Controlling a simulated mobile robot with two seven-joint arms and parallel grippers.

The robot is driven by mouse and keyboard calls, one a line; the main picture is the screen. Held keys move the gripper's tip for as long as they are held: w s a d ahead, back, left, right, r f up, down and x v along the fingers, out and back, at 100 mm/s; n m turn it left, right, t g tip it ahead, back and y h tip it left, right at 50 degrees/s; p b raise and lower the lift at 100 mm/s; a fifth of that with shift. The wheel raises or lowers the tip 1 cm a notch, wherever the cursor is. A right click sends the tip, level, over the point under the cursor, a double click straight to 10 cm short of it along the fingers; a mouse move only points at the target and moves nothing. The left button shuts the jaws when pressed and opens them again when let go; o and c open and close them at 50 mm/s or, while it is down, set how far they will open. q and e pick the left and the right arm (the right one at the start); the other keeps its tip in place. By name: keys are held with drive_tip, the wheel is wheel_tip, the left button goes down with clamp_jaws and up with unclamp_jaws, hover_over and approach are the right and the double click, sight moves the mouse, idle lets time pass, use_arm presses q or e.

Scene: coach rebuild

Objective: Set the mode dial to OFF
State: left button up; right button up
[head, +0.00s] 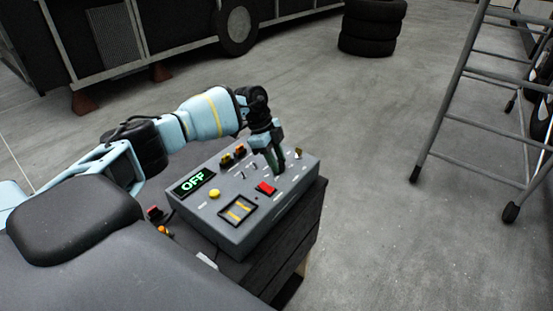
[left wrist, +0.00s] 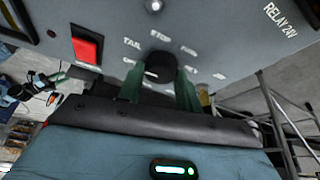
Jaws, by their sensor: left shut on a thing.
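The grey control box (head: 236,238) has a small display (head: 194,182) reading OFF in green. My left gripper (head: 276,160) reaches down to the panel near its right end and hides the dial in the head view. In the left wrist view, the dark round mode dial (left wrist: 160,66) sits between the two green fingers of my left gripper (left wrist: 159,82), which are shut on it. The dial's pointer cannot be made out. My right gripper is not seen.
A red rocker switch (head: 265,188) sits beside the gripper, also in the left wrist view (left wrist: 87,49). A yellow button (head: 214,193) and several small toggles are on the panel. A ladder (head: 470,110) stands right and stacked tyres (head: 372,27) behind; the floor between is clear.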

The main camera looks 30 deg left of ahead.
use_arm(q)
drive_tip(key=n+t, duration=0.1)
drive_tip(key=n, duration=0.2)
drive_tip(key=n+t+y, duration=0.1)
drive_tip(key=n, duration=0.1)
drive_tip(key=shift+s+f+n, duration=0.15)
drive_tip(key=shift+s+n, duration=0.05)
drive_tip(key=shift+n, duration=0.2)
idle(0.4)
drive_tip(key=o, duration=1)
drive_tip(key=shift+r, duration=0.2)
drive_tip(key=shift+a+r, duration=0.1)
drive_tip(key=shift+r, duration=0.2)
drive_tip(key=v, duration=0.7)
